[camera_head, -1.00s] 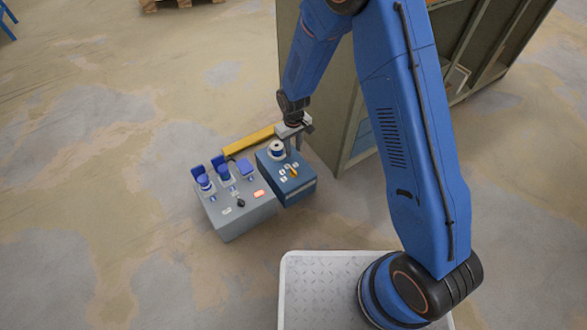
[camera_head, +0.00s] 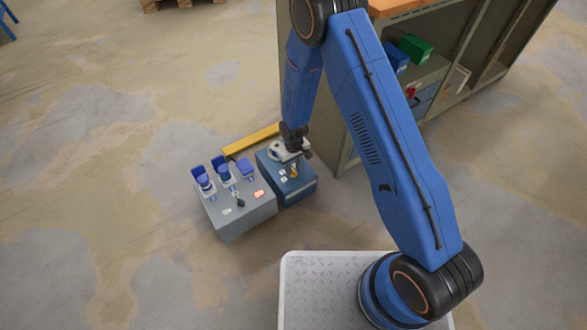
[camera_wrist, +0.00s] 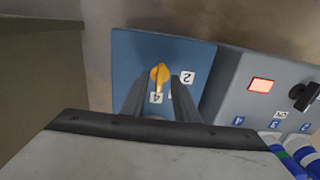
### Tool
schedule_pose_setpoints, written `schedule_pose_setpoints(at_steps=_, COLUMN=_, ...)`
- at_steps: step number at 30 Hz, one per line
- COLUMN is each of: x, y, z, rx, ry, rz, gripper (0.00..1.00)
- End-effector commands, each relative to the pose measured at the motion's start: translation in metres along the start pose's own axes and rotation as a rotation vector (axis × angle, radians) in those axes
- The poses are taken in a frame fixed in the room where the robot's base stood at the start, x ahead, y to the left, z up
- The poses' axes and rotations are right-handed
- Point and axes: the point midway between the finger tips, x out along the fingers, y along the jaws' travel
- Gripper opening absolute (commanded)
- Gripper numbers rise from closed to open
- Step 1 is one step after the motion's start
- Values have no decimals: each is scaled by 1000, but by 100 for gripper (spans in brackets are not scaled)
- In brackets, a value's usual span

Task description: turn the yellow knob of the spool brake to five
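The spool brake is a blue box (camera_head: 296,190), and it also shows in the wrist view (camera_wrist: 128,57). Its yellow knob (camera_wrist: 159,72) sits on the top face; the knob also shows in the head view (camera_head: 294,172). The knob's narrow part runs down in the wrist view toward the label 4, with a label 2 to its right. Other labels are hidden or unreadable. My gripper (camera_wrist: 157,84) is open, its dark fingers on either side of the knob with small gaps. Whether the fingertips reach down to the knob's level I cannot tell.
A grey box (camera_head: 245,216) with blue-capped sockets, a black knob and a lit red button stands against the blue box's left side. A yellow bar (camera_head: 251,140) lies behind. A grey-green shelf unit (camera_head: 345,150) stands close to the right. Open floor lies left.

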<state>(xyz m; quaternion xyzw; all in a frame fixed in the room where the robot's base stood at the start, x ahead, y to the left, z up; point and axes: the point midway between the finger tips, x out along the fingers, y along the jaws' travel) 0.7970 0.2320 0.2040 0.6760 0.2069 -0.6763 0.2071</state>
Motion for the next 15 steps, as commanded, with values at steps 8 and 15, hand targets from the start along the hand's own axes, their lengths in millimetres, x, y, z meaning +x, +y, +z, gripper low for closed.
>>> schedule_pose_setpoints(at_steps=8, x=5, y=0, z=0, rx=0, ry=1, rz=0, gripper=27)
schedule_pose_setpoints(at_steps=15, x=5, y=0, z=0, rx=0, ry=1, rz=0, gripper=1)
